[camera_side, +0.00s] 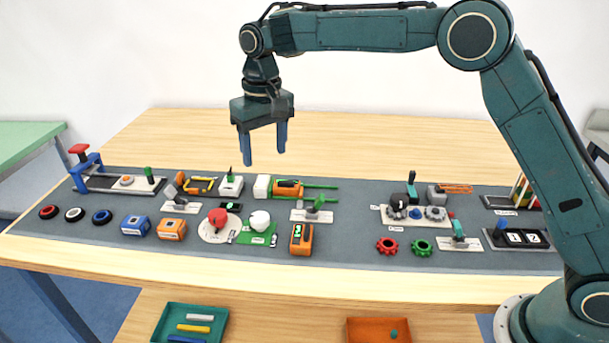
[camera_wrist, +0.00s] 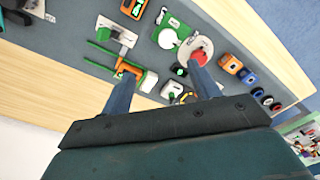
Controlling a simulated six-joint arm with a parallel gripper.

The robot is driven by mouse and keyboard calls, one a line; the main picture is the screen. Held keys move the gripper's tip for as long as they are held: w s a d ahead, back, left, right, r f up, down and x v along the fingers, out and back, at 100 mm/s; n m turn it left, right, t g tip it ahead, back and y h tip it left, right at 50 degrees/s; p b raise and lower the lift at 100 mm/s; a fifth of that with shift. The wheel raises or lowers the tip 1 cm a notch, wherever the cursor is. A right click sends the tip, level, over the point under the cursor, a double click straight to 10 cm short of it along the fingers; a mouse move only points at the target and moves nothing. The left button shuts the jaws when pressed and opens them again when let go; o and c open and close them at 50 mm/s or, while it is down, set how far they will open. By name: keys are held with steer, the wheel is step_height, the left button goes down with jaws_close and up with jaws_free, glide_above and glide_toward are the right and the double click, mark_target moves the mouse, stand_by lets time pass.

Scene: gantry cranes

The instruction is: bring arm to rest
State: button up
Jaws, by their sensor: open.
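My gripper (camera_side: 264,140) hangs from my teal arm above the back part of the table, pointing down. Its two blue fingers are apart with nothing between them. In the wrist view my gripper (camera_wrist: 162,92) shows both fingers spread over the far edge of the grey mat. It is well above the devices and touches nothing.
A grey mat (camera_side: 340,253) on the wooden table (camera_side: 180,128) carries several small devices. Below my gripper are an orange device with green rods (camera_side: 288,189) and a white block with a green lever (camera_side: 231,185). A green tray (camera_side: 222,325) and an orange tray (camera_side: 365,330) sit lower in front.

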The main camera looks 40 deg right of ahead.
steer(key=s+d+r+t, duration=0.1)
steer(key=s+d+r, duration=0.45)
steer(key=s, duration=0.25)
steer(key=s+d+r+t, duration=0.2)
steer(key=s+d+r, duration=0.35)
steer(key=s, duration=0.35)
steer(key=s+d+f+t, duration=0.1)
steer(key=s+d+f, duration=0.1)
steer(key=s, duration=0.7)
steer(key=s+d+f+t, duration=0.1)
steer(key=s+d+f, duration=0.2)
steer(key=s, duration=0.7)
steer(key=shift+s+d+f, duration=0.2)
steer(key=shift+d, duration=0.05)
